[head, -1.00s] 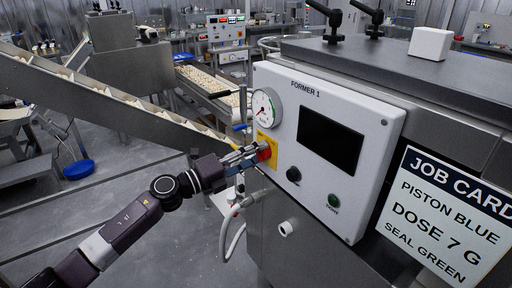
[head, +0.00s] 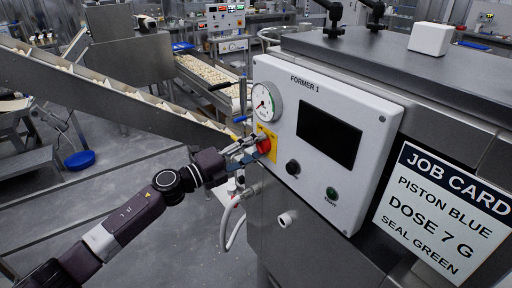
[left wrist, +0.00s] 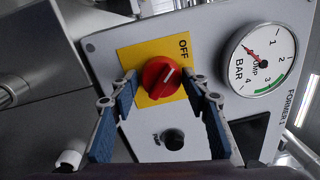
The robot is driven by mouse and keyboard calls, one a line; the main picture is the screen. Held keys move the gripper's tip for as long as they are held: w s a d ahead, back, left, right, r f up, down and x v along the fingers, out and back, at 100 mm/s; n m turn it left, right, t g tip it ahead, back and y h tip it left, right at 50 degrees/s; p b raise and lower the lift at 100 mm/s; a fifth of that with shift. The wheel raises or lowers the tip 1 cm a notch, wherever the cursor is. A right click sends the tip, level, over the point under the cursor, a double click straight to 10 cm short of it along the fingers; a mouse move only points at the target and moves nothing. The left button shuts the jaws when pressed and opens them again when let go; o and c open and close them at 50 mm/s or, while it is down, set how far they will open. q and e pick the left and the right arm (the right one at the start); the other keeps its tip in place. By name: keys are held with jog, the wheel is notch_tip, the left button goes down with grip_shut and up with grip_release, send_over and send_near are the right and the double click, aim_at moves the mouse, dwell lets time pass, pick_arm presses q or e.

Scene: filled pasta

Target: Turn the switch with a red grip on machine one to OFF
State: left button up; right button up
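The switch has a red round grip (left wrist: 158,79) on a yellow plate (left wrist: 128,58) of machine one's panel. It also shows in the head view (head: 264,145). A pale line on the grip slants toward the upper right in the left wrist view, roughly toward the word OFF (left wrist: 184,49). My left gripper (left wrist: 160,85) is open, with one blue-padded finger on each side of the red grip. A small gap shows on both sides; I cannot tell whether either finger touches. In the head view the left gripper (head: 243,148) hides part of the plate. My right gripper is out of view.
The panel marked FORMER 1 (head: 368,110) carries a pressure gauge (left wrist: 263,60), a dark screen (head: 330,135), a black knob (head: 292,167) and a green button (head: 332,193). A job card (head: 445,213) hangs at right. A conveyor (head: 100,90) runs behind my arm.

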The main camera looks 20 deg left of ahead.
pick_arm(q)
jog(key=shift+o, duration=1.1)
jog(key=shift+s+a, duration=0.1)
jog(key=v, duration=1.1)
jog(key=shift+s+a, duration=0.2)
jog(key=shift+s, duration=0.15)
